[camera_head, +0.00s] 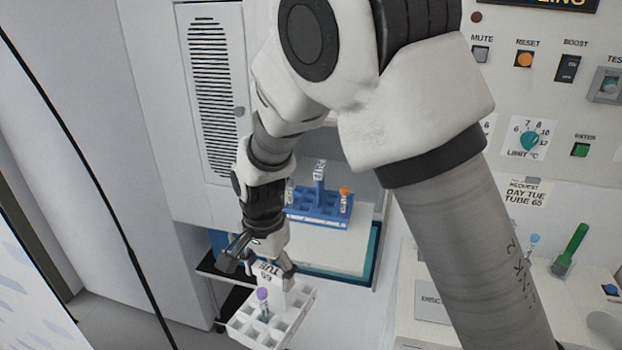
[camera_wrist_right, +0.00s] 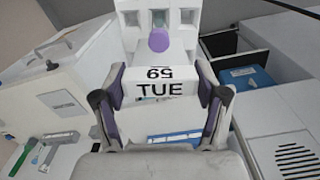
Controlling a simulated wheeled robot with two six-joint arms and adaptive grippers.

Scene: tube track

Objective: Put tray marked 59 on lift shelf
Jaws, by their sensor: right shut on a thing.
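My right gripper (camera_head: 265,264) is shut on the tray's handle and holds the tray in front of the cabinet opening. In the right wrist view its two fingers sit on either side of the handle. A dark ledge (camera_head: 209,268) shows behind the gripper; I cannot tell whether it is the lift shelf. My left gripper is out of view.
A blue rack (camera_head: 322,213) with tubes, one orange-capped, stands on a white surface with a teal edge (camera_head: 372,254) inside the opening. My arm hides much of the middle.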

